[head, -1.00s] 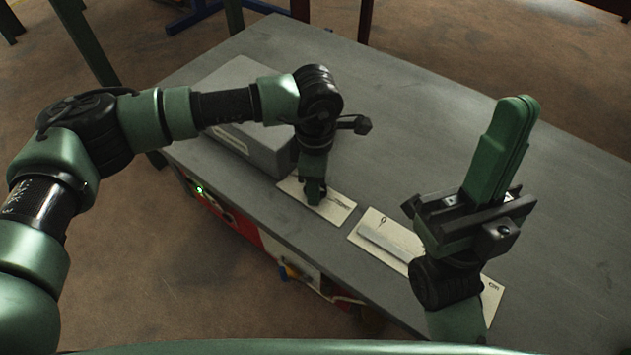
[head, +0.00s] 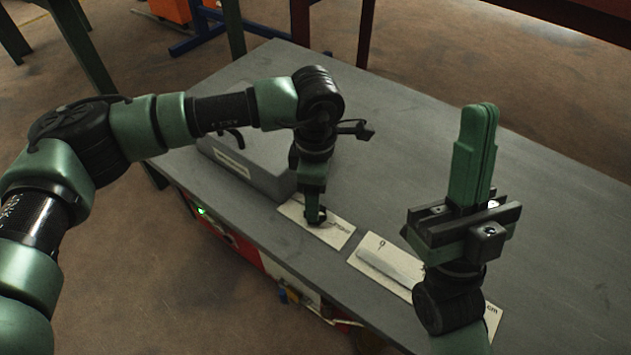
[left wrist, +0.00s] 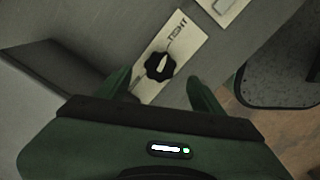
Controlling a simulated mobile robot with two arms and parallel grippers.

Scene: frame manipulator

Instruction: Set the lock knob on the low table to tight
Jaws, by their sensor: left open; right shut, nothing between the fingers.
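The lock knob (left wrist: 157,67) is black and fluted, with a pale pointer mark angled up and right. It sits on a cream label plate (left wrist: 183,40) with dark lettering, "TIGHT" as far as I can read, at its upper end. In the head view the plate (head: 340,236) lies near the table's front edge, and the knob is partly hidden by my left gripper (head: 314,213). In the left wrist view the left gripper (left wrist: 157,88) is open, its fingers on either side below the knob, with no contact visible. My right gripper (head: 478,112) is shut, empty and raised, pointing up.
A grey box (head: 262,178) with a black handle (head: 232,134) stands left of the knob plate on the low table (head: 430,150). A second cream plate with a grey bar (head: 388,264) lies to the right. The table's back and right are clear.

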